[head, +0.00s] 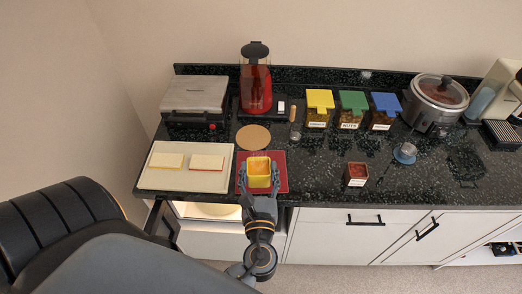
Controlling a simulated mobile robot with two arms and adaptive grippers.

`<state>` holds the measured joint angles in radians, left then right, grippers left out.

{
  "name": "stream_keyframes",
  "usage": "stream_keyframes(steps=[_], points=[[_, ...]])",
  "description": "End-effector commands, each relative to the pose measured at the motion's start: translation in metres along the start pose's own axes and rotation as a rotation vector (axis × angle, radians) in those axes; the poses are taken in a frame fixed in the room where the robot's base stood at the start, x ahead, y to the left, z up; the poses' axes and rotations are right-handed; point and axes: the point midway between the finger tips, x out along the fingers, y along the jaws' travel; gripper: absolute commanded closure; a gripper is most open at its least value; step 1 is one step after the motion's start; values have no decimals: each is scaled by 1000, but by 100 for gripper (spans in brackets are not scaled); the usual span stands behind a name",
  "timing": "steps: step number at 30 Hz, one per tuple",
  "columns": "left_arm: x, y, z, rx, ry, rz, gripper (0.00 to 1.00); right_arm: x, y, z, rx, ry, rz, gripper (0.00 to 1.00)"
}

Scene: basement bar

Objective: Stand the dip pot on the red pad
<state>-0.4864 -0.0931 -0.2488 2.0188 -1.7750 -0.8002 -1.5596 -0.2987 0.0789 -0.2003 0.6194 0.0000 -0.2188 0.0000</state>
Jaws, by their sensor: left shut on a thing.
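The dip pot (259,181), a small yellow square pot open at the top, is over the middle of the red pad (281,182) near the counter's front edge. It looks upright. I cannot tell whether its base touches the pad. My left gripper (259,193) reaches in from the front edge and is shut on the pot's near side, with its fingers hiding part of the pot and pad. My right gripper is not in view.
Left of the pad lies a cream board (186,179) with two slabs. A round cork mat (253,137) and red blender (256,82) are behind.

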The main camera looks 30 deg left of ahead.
Motion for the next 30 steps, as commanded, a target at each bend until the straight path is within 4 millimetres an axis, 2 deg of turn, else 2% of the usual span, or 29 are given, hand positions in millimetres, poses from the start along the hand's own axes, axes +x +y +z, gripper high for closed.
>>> stream_keyframes(steps=[9,10,12,15,23,30], points=[[78,-6,-38,-3,-5,1,82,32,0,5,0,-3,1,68],[85,-6,-42,-2,-5,1,82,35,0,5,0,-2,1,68],[95,-6,-63,0,-3,1,82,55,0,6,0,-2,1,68],[108,-8,-77,-1,-2,0,82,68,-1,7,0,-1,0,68],[122,-9,-88,-1,-2,0,82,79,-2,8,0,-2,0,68],[129,-9,-118,-1,0,-1,82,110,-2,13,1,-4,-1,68]])
